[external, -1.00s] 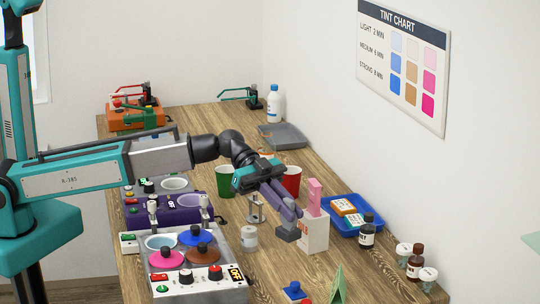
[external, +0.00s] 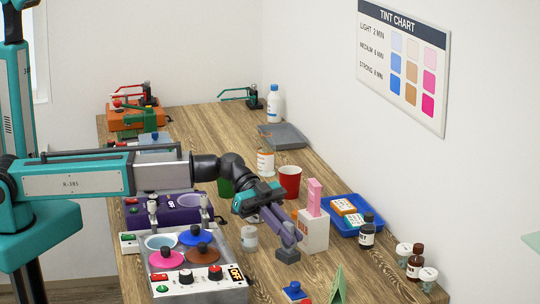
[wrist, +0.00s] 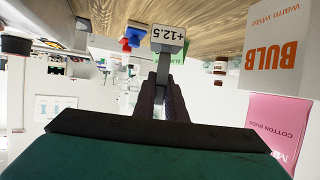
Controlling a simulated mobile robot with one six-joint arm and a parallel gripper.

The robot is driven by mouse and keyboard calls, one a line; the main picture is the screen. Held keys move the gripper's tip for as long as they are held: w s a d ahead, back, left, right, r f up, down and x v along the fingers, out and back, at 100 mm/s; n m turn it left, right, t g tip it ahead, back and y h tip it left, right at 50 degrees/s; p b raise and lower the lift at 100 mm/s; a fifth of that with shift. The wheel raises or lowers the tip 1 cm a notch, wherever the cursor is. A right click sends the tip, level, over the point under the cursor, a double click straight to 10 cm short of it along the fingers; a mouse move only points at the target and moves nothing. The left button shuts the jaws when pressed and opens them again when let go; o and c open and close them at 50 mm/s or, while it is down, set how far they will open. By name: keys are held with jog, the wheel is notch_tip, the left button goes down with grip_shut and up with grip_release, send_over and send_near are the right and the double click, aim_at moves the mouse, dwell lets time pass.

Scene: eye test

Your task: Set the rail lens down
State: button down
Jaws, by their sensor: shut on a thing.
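The rail lens, a grey block with a white "+12.5" label, shows at the jaw tips in the wrist view (wrist: 168,38) and below the jaws in the external view (external: 288,256). My gripper (external: 286,236) is shut on its narrow stem; the dark fingers also show in the wrist view (wrist: 160,88). The block is low over the wooden table, in front of and left of the white bulb box. I cannot tell whether it touches the table.
The white bulb box (external: 314,234) bears a pink cotton-buds carton (external: 314,197). A small white jar (external: 249,237) is left of the lens. A blue-and-red thing (external: 294,291) and green folded card (external: 338,285) stand in front. A blue tray (external: 371,232) is at right.

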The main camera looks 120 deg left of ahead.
aim_at(288, 251)
dwell(0.3)
jog(key=shift+f+p, duration=0.45)
jog(key=shift+f, duration=1.4)
jog(key=shift+f, duration=0.15)
jog(key=c, duration=1.8)
grip_release()
jog(key=b+v, duration=0.3)
jog(key=v, duration=0.9)
jog(key=shift+a, duration=0.1)
